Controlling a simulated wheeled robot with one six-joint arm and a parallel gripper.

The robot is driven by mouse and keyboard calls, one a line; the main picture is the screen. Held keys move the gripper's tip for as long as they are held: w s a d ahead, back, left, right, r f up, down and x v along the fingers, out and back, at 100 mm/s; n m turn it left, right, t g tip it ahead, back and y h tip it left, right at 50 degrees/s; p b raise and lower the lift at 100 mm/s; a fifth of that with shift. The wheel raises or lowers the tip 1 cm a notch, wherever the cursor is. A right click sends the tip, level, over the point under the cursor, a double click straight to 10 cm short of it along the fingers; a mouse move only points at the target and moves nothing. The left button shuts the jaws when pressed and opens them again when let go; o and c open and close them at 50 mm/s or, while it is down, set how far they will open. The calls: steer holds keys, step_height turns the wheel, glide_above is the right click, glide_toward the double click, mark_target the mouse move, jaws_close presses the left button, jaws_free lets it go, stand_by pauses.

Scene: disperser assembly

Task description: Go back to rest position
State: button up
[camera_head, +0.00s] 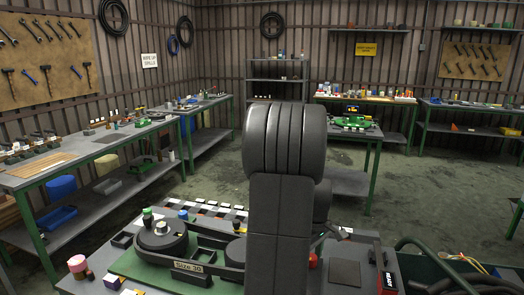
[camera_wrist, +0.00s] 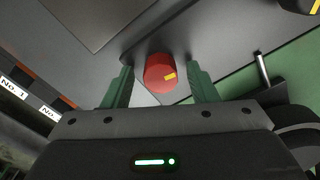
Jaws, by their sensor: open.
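My gripper (camera_wrist: 159,76) is open, with a green finger on each side in the wrist view. A red knob (camera_wrist: 159,73) with a yellow mark appears between the fingertips, with a gap on both sides. I cannot tell how far it is from the fingers in depth. A red knob also shows at the right edge of my arm in the camera_head view (camera_head: 313,262). My dark arm stands upright in the middle of that view and hides part of the workbench; the gripper's fingers cannot be made out there.
The near workbench (camera_head: 345,272) carries a black round unit on a green base (camera_head: 162,236), a "Size 30" label (camera_head: 188,267) and small coloured parts. A long side bench (camera_head: 80,150) stands left, with further benches and shelves behind. The floor (camera_head: 215,180) between them is clear.

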steer(key=m, duration=0.4)
steer(key=shift+r+m, duration=0.1)
steer(key=shift+m, duration=0.3)
steer(key=m, duration=0.5)
steer(key=shift+b, duration=0.3)
steer(key=m, duration=0.5)
steer(key=m+b, duration=0.1)
steer(key=m, duration=0.3)
steer(key=shift+m, duration=0.4)
